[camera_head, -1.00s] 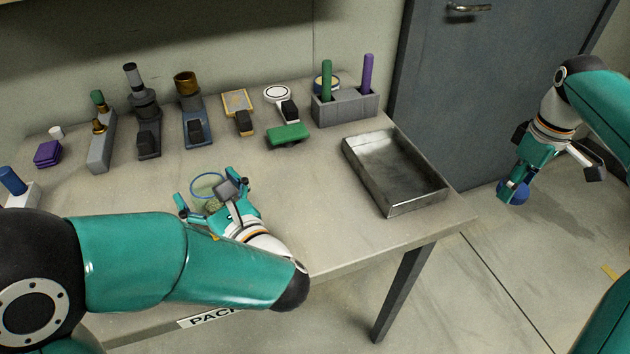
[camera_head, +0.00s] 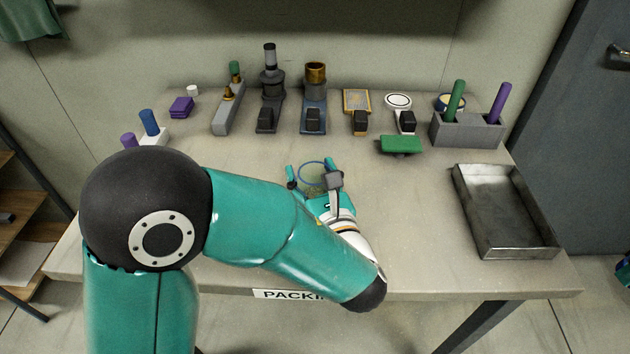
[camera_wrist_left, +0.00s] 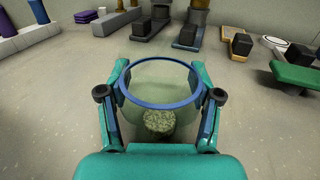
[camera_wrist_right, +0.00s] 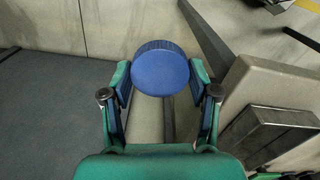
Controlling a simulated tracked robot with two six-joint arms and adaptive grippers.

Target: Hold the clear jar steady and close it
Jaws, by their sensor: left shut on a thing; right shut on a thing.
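The clear jar (camera_head: 313,182) stands on the table with its blue-rimmed mouth open. It also shows in the left wrist view (camera_wrist_left: 158,100), upright, with a grey-green clump at its bottom. My left gripper (camera_head: 310,169) is shut around the jar's sides, one finger on each side. My right gripper (camera_wrist_right: 160,80) is shut on a round blue lid (camera_wrist_right: 160,72), out over the floor beyond the table's right end. In the head view only a sliver of the right gripper shows at the right edge.
A metal tray (camera_head: 505,250) lies at the table's right. Along the back stand several tools, a green block (camera_head: 402,145) and a grey holder (camera_head: 467,130) with green and purple rods. A purple block (camera_head: 181,107) is at the back left. The table between jar and tray is clear.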

